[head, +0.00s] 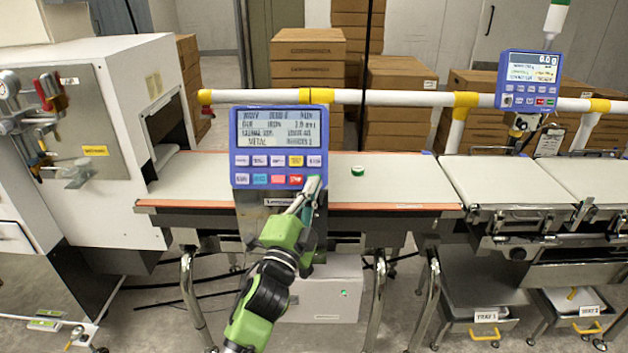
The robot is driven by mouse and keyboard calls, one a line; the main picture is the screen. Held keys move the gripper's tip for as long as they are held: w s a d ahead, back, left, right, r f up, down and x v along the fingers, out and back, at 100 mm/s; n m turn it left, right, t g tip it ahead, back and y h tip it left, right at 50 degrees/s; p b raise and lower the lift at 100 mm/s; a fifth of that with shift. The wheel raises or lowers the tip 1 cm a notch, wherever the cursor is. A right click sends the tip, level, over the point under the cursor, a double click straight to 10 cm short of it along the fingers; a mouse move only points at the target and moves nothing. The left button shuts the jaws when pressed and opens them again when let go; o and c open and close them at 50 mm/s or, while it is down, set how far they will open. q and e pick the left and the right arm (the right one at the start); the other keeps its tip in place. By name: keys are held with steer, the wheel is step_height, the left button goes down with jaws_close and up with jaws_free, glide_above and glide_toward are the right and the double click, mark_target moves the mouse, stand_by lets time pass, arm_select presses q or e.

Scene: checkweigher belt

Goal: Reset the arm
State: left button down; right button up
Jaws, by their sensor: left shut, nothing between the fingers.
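My left gripper (309,190) is shut and empty. Its fingertips are in front of the lower right corner of a blue control panel (279,147), close to its bottom row of buttons. I cannot tell whether the tips touch the panel. The panel has a lit screen and two rows of coloured buttons, with a red one at the right of the bottom row. My left arm (268,296), green and black, reaches up from the bottom of the head view. My right gripper is not in view.
A small green-and-white item (357,170) sits on the pale belt (400,181) right of the panel. A white machine housing (115,130) stands at left. A second blue panel (529,80) stands at right. A white-and-yellow rail (390,97) runs behind the belt.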

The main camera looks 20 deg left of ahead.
arm_select(q)
step_height(320, 180, down, 15)
steer(key=n+g, duration=0.1)
steer(key=g, duration=0.2)
steer(key=s+f+n+g, duration=0.25)
steer(key=s+f, duration=0.25)
steer(key=f, duration=0.7)
steer(key=s+f+n+g, duration=0.1)
steer(key=s+f+g, duration=0.3)
steer(key=f, duration=0.7)
steer(key=s+f+n+g, duration=0.1)
steer(key=s+f, duration=0.5)
steer(key=f, duration=0.6)
steer(key=s+a+f+n+g, duration=0.25)
steer(key=s+f+g, duration=0.25)
steer(key=s+f, duration=1.3)
steer(key=s+a+f+n+g, duration=0.1)
steer(key=s+f+g, duration=0.1)
steer(key=s, duration=1)
steer(key=s+f+n+g, duration=0.2)
steer(key=s, duration=1)
steer(key=shift+s+a+f+y, duration=0.2)
steer(key=shift+a+f+y, duration=0.05)
steer(key=shift+a+y, duration=0.15)
